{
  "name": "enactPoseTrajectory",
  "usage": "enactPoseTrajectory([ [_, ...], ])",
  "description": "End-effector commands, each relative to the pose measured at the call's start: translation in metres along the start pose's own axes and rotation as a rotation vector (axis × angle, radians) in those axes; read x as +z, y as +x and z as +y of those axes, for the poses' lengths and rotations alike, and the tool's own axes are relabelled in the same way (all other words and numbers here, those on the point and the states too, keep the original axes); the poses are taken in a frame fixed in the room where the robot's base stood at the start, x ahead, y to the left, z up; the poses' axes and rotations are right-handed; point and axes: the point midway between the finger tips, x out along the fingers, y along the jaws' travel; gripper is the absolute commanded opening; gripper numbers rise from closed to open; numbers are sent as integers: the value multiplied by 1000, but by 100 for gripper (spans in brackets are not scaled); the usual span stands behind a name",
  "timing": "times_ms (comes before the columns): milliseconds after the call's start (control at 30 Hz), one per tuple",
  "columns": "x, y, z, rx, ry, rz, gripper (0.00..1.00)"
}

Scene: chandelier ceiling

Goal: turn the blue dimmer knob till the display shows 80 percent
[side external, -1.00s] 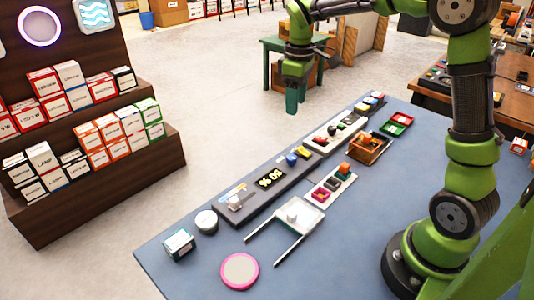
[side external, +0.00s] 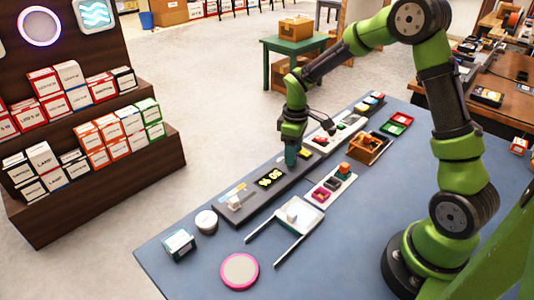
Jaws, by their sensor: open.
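The long dark panel (side external: 240,211) lies on the blue table. Its display (side external: 270,177) shows yellow characters and a percent sign, turned and too small for me to read surely. My gripper (side external: 291,158) points down at the panel just beyond the display, where the blue dimmer knob sits. Its teal fingers cover the knob, so I cannot tell whether they touch it or are around it. The gripper is open.
A white slider block (side external: 234,202) stands near the panel's front end. A white-railed fixture (side external: 294,214), a tray with coloured blocks (side external: 320,194) and a wooden crate (side external: 362,153) lie to the right. A round white tin (side external: 206,220) stands at the left.

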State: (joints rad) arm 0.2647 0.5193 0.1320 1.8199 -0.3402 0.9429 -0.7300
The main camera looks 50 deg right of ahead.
Motion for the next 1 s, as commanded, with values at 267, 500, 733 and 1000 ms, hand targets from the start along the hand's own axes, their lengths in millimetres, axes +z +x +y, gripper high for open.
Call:
enactPoseTrajectory([
  [267,0,11,0,0,1,1,57],
  [500,0,11,0,0,1,1,45],
  [733,0,10,0,0,1,1,10],
  [1000,0,10,0,1,16,1,1],
])
